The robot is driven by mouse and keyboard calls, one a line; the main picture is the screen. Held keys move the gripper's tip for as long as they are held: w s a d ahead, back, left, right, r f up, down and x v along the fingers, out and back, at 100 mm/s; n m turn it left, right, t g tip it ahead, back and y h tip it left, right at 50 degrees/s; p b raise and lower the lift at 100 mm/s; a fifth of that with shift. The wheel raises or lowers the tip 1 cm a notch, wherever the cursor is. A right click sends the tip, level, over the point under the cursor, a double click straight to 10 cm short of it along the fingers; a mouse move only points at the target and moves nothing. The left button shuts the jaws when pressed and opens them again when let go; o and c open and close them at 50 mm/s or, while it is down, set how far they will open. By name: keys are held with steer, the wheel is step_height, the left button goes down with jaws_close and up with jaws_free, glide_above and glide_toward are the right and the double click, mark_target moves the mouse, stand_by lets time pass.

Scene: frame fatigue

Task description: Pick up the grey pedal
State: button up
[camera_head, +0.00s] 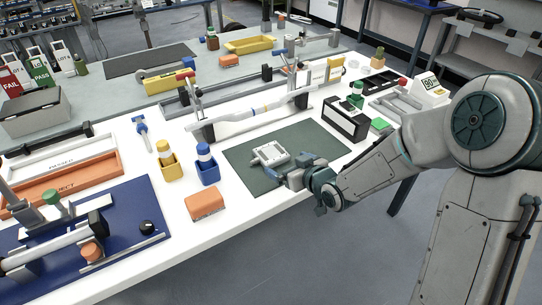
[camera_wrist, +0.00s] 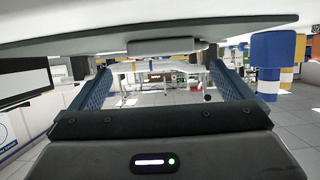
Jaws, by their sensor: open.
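The grey pedal (camera_head: 270,154) lies on the dark green mat (camera_head: 247,178) near the front edge of the white table. My gripper (camera_head: 291,172) is low over the mat, close to the pedal's front right side. In the upside-down wrist view, the two blue fingers stand wide apart, and the space between my fingertips (camera_wrist: 165,76) looks empty. A grey block that appears to be the pedal (camera_wrist: 160,46) lies against the mat (camera_wrist: 70,45), ahead of the fingers. I cannot tell whether the gripper touches it.
A black box (camera_head: 345,122) stands right of the mat. A blue holder with a bottle (camera_head: 208,172) and an orange block (camera_head: 205,204) are to its left. A long white tube on a fixture (camera_head: 250,118) runs behind it.

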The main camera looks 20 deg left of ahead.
mark_target(279, 161)
steer(key=shift+f+x, duration=0.2)
steer(key=shift+x, duration=2.4)
steer(key=shift+s, duration=0.15)
steer(key=c, duration=1.1)
